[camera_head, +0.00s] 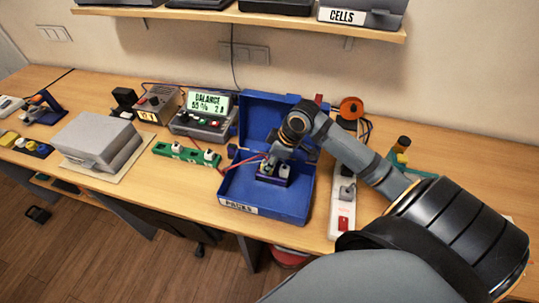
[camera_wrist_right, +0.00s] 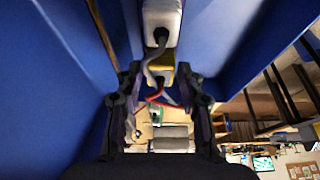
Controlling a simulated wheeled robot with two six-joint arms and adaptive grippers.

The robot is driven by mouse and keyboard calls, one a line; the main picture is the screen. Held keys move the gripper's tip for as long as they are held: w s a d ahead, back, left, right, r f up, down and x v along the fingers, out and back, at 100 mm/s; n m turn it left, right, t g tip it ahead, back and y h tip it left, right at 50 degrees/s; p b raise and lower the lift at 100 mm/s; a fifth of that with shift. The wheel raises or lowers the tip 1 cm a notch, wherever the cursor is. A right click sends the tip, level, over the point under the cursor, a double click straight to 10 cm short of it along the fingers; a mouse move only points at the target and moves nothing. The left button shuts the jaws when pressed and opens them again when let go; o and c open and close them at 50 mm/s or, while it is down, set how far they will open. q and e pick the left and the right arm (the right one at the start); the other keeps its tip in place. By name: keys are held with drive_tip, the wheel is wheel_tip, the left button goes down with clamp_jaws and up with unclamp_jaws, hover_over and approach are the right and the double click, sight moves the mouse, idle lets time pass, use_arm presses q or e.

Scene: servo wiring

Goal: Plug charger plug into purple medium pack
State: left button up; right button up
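The purple pack (camera_head: 272,181) sits inside the open blue box (camera_head: 235,190), with small light-coloured parts on its top. My right gripper (camera_head: 276,158) reaches down over the pack; its tips are hard to make out in the head view. In the right wrist view its two fingers (camera_wrist_right: 159,88) stand apart around a small light block with a grey cable and red wire; contact is unclear. A yellow part (camera_wrist_right: 160,61) and a white block (camera_wrist_right: 162,20) lie beyond. Red leads run from the charger (camera_head: 203,116) towards the box. The charger plug is not clearly distinguishable. My left gripper is not in view.
The raised blue lid stands behind my gripper. A green strip (camera_head: 187,154) lies left of the box, and a white power strip (camera_head: 342,207) with a red switch lies right. A grey case (camera_head: 97,142) stands further left. A shelf (camera_head: 230,17) hangs above.

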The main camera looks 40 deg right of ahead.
drive_tip(key=shift+o, duration=0.9)
wheel_tip(320, 180, up, 10)
drive_tip(key=shift+s, duration=0.1)
idle(0.4)
